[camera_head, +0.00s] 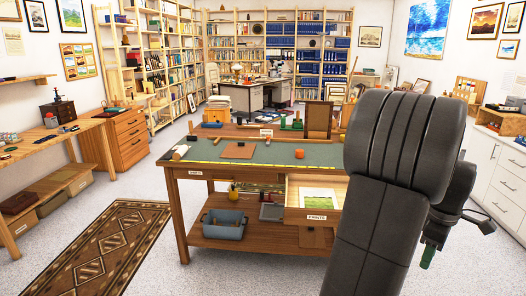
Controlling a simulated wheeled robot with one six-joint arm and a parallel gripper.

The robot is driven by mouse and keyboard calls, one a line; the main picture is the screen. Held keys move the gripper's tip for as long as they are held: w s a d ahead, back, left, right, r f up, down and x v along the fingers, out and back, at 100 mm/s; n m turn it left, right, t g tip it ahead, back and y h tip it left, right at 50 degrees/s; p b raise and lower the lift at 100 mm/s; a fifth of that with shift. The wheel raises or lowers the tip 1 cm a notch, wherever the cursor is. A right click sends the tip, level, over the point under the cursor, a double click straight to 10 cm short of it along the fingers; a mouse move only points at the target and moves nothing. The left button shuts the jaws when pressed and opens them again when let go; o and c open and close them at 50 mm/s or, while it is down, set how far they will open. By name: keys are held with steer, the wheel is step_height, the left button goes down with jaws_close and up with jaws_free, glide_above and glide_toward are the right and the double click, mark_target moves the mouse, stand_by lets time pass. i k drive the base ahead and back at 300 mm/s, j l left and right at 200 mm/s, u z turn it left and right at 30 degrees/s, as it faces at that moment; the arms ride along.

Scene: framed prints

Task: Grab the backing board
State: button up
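A flat brown square board (238,150) lies on the green mat (285,155) of the worktable, left of the middle; it looks like the backing board. A second brown board (319,117) stands upright at the back of the table, so I cannot be sure which one is meant. My arm fills the right of the view. What seems to be the end of my gripper (429,254) shows beside the arm, right of the table and apart from the boards. Its fingers are too hidden to tell whether they are open.
An open drawer labelled PRINTS (316,219) sticks out from the table front with a print inside. A grey-blue bin (223,224) sits on the lower shelf. A patterned rug (108,250) lies on the left floor. White cabinets (502,170) stand at the right.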

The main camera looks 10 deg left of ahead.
mark_target(241, 150)
steer(key=i+j+u, duration=0.2)
steer(key=u, duration=0.15)
steer(key=i+u, duration=0.65)
steer(key=i, duration=0.5)
steer(key=i+l+u, duration=0.1)
steer(key=i, duration=0.45)
steer(key=i+l+u, duration=0.1)
steer(key=i, duration=0.4)
steer(key=i+l, duration=0.15)
steer(key=i, duration=0.35)
steer(key=i+l+u, duration=0.1)
steer(key=i, duration=0.4)
